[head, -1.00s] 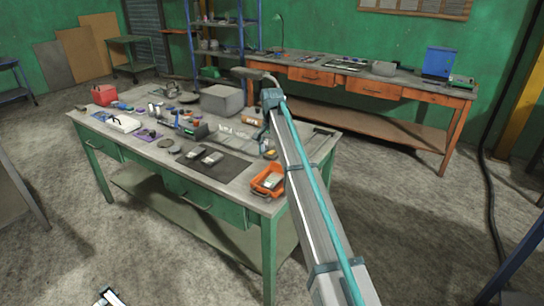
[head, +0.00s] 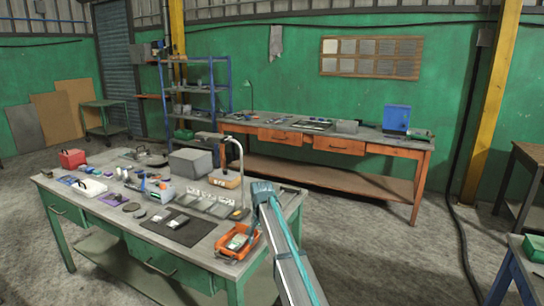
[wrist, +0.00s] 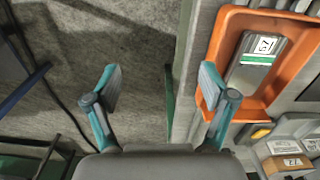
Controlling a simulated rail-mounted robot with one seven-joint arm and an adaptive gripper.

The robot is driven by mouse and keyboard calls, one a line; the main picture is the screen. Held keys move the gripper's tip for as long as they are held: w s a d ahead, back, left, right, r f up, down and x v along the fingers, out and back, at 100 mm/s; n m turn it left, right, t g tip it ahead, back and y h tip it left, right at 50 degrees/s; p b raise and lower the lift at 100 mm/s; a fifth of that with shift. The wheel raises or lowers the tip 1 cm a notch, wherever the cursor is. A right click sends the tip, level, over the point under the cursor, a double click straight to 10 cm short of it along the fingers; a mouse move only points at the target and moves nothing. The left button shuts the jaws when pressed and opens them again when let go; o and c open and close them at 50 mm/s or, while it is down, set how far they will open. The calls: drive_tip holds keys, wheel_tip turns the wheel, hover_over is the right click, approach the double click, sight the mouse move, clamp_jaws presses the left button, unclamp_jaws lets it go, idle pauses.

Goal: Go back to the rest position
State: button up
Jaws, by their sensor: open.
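The bin holds a grey item with a green and white label (wrist: 257,55). In the head view my arm's teal end is near the right end of the green worktable (head: 190,262), by the orange bin (head: 258,243). The fingers are hidden in that view.
The worktable carries a dark mat (head: 172,236), a grey box (head: 190,163), a red box (head: 72,158) and a curved pipe stand (head: 240,160). A long orange-drawered bench (head: 340,146) stands behind. A blue-legged table (head: 515,270) is at right. Open floor lies between.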

drive_tip(key=s+d+f+n, duration=0.1)
drive_tip(key=s+d+f, duration=0.65)
drive_tip(key=s, duration=0.45)
drive_tip(key=s+d+f+n, duration=0.2)
drive_tip(key=s+d+f, duration=0.4)
drive_tip(key=s+f, duration=0.4)
drive_tip(key=s+d+f+n, duration=0.1)
drive_tip(key=s+d+f, duration=0.65)
drive_tip(key=s, duration=0.55)
drive_tip(key=s+f+g, duration=0.3)
drive_tip(key=s+f, duration=0.6)
drive_tip(key=s, duration=0.5)
drive_tip(key=s+f+g, duration=0.3)
drive_tip(key=s+f, duration=0.6)
drive_tip(key=s, duration=0.6)
drive_tip(key=shift+s+a+f+n+g, duration=0.2)
drive_tip(key=shift+f+n+g, duration=0.1)
drive_tip(key=shift+f+g, duration=0.1)
